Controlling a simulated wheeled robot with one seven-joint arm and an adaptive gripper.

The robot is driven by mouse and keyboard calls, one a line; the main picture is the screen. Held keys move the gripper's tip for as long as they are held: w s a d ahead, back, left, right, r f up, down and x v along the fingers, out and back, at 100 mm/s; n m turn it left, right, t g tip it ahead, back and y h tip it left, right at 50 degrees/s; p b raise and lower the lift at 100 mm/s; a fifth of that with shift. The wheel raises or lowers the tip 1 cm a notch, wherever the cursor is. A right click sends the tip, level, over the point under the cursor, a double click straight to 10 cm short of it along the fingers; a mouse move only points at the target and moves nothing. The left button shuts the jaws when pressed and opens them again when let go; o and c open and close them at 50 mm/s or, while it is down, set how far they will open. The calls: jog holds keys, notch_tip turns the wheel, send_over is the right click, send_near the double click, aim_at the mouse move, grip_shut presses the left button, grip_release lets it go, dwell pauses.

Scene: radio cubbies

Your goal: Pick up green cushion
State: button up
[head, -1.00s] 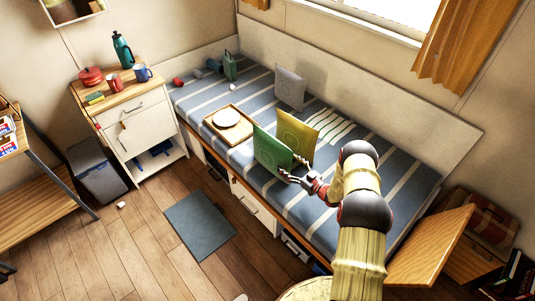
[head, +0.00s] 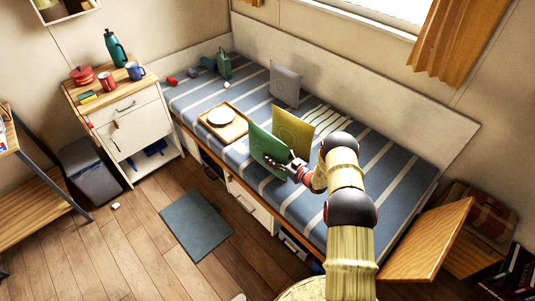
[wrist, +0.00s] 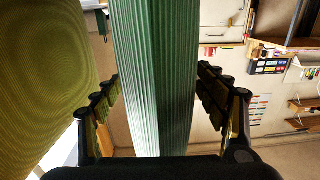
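The green cushion (head: 266,150) stands upright on the striped bed, near its front edge. In the wrist view the green cushion (wrist: 155,75) runs edge-on between my two fingers, with a gap showing on each side. My gripper (head: 292,169) is open around the cushion's right edge, and it also shows in the wrist view (wrist: 158,115). The yellow cushion (head: 293,132) stands just behind the green one. In the wrist view the yellow cushion (wrist: 42,70) fills the left side, beside the left finger.
A wooden tray (head: 237,129) with a white plate (head: 221,116) lies left of the green cushion. A grey cushion (head: 285,85) stands farther back by the wall. The bed (head: 385,185) is clear right of my arm. A grey mat (head: 197,225) lies on the floor.

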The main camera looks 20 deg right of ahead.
jog(key=c, duration=1.2)
jog(key=shift+c, duration=0.3)
jog(key=shift+r, duration=0.2)
